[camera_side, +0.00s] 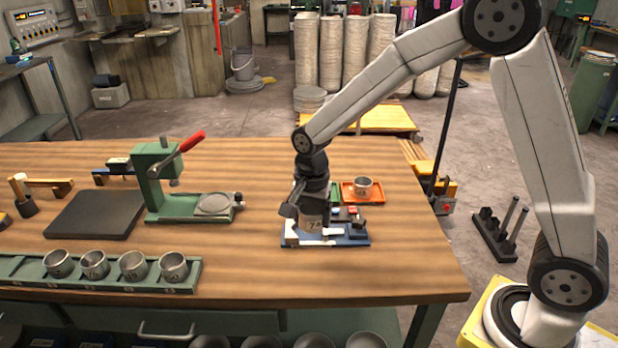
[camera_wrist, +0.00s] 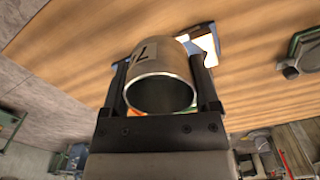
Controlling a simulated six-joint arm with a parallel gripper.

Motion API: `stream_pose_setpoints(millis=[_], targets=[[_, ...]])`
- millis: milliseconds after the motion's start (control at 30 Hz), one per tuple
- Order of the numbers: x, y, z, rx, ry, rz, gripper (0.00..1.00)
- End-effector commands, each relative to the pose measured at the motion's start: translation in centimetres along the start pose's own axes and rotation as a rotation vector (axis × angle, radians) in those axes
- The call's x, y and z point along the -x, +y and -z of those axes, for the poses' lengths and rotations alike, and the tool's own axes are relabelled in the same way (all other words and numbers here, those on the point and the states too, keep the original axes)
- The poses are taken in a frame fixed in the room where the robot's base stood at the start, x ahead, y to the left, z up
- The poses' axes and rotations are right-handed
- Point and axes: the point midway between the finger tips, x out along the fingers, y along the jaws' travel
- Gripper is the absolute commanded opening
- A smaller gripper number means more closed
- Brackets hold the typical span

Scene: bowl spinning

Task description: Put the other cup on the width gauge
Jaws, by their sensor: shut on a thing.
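My gripper (camera_side: 312,208) points down over the width gauge (camera_side: 352,241), a blue base with white and dark parts on the wooden bench. It is shut on a metal cup (camera_side: 312,223) marked with a 7. The wrist view shows this cup (camera_wrist: 160,75) between both fingers, its open rim facing the camera. Part of the blue and white gauge (camera_wrist: 207,42) shows behind it. The cup is at or just above the gauge; I cannot tell whether it rests on it. A second metal cup (camera_side: 362,184) stands in an orange tray (camera_side: 349,197) behind the gauge.
A green rack (camera_side: 190,280) with several metal cups lies along the bench's front left. A green lever press (camera_side: 157,180) with a red handle and a dark mat (camera_side: 95,213) stand left. A green tray edge (camera_side: 335,192) adjoins the orange tray. Bench right of the gauge is clear.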

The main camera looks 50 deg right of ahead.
Motion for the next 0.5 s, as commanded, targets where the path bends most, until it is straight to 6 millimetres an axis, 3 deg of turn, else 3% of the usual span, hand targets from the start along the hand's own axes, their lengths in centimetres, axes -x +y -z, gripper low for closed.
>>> stream_pose_setpoints(millis=[500], targets=[[0.9,-1.5,-1.1,-0.428,0.000,0.001,0.21]])
